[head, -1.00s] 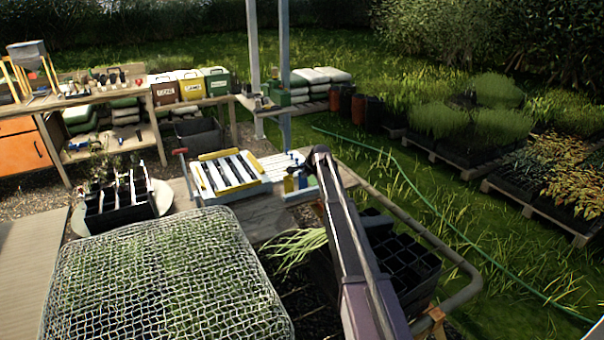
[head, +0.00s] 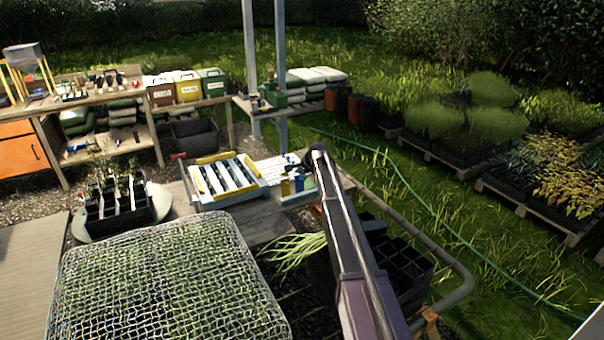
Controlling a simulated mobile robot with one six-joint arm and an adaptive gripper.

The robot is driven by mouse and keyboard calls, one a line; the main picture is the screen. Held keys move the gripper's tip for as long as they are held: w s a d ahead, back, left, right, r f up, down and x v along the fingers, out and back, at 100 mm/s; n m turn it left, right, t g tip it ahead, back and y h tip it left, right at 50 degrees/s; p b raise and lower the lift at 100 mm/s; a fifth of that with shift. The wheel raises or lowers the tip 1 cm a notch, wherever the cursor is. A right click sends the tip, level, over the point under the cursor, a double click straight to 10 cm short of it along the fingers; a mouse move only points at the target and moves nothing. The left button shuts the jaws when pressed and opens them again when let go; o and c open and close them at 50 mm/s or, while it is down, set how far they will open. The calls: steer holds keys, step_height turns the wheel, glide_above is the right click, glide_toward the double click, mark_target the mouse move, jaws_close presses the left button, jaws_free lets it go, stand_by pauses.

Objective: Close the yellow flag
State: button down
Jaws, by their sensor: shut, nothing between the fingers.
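I cannot make out a yellow flag for certain. A small yellow upright piece (head: 285,187) stands beside a small blue piece (head: 299,184) on a white-and-blue strip (head: 296,197) at the bench's right. Left of it is a pale blue-and-white slatted frame (head: 225,178) with yellow bars along its far and near edges. My dark arm rises from the lower right, and its top joint is just right of the blue piece. My gripper is not distinguishable; the arm hides that spot.
A mesh-covered crate of plants (head: 165,280) fills the lower left. A black divided tray (head: 118,210) stands left of the bench. Black cell trays (head: 405,270) and a curved metal rail (head: 462,285) lie right of my arm. A grey post (head: 280,90) rises behind the bench.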

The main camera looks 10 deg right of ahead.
steer(key=f+m+b, duration=0.1)
steer(key=m, duration=0.4)
steer(key=w+d+f+m+g, duration=0.1)
steer(key=m, duration=0.5)
steer(key=w+f+m+b, duration=0.1)
steer(key=m, duration=0.4)
steer(key=shift+d+f+m+y+b, duration=0.25)
steer(key=shift+m+y+b, duration=0.05)
steer(key=shift+y+b, duration=0.1)
steer(key=shift+w+f, duration=0.1)
steer(key=b, duration=0.9)
glide_toward(287, 189)
steer(key=shift+w+a+f, duration=0.25)
steer(key=shift+a+f, duration=0.1)
steer(key=shift+f, duration=0.2)
steer(key=shift+w+a+f, duration=0.2)
steer(key=shift+a+f, duration=0.15)
steer(key=shift+f, duration=0.25)
